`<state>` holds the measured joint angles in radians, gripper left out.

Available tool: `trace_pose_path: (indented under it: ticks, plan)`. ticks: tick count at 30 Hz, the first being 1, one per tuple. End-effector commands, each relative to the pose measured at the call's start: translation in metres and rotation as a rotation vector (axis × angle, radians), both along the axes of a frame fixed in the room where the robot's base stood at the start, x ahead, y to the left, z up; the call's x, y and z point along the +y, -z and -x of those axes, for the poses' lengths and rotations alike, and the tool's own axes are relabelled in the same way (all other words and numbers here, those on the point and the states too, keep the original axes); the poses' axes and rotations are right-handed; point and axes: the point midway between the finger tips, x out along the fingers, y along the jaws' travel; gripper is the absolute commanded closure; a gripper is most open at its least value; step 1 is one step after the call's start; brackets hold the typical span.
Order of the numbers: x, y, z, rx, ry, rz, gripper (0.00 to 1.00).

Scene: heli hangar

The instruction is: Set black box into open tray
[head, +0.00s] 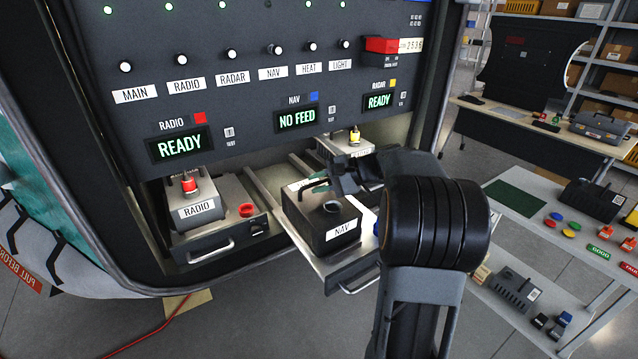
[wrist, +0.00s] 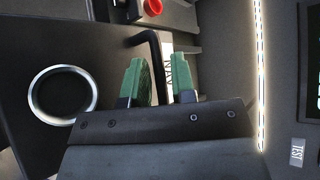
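The black box (head: 325,225), labelled NAV, sits in the pulled-out middle tray (head: 352,278). It looks level, and I see no gap beneath it. Its top has a round ringed socket, which shows in the wrist view (wrist: 62,95), and a dark bent handle (wrist: 155,62). My gripper (head: 322,184) is at the handle, over the back of the box. In the wrist view, my green fingertips (wrist: 160,82) stand apart on both sides of the handle, with a strip of white label visible between them. Part of the handle is hidden by the gripper.
A RADIO box (head: 197,205) with a red knob stands in the left tray (head: 215,240). Another unit with a yellow knob (head: 354,136) is at the right, behind my arm. The switch panel (head: 260,75) overhangs the trays. A side table (head: 540,215) with small parts stands right.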

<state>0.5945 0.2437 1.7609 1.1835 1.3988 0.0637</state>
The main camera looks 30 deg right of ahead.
Motion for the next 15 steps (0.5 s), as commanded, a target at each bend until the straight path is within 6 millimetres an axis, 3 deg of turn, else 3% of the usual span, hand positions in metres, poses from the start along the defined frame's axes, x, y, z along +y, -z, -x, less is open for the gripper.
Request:
trace_pose_path:
  ticks: [6,15]
  plan:
    - [0.0,0.0014,0.0001,0.003,0.0,0.0,0.58]
    - [-0.0047,0.0018,0.0029,0.007,0.002,0.0,0.58]
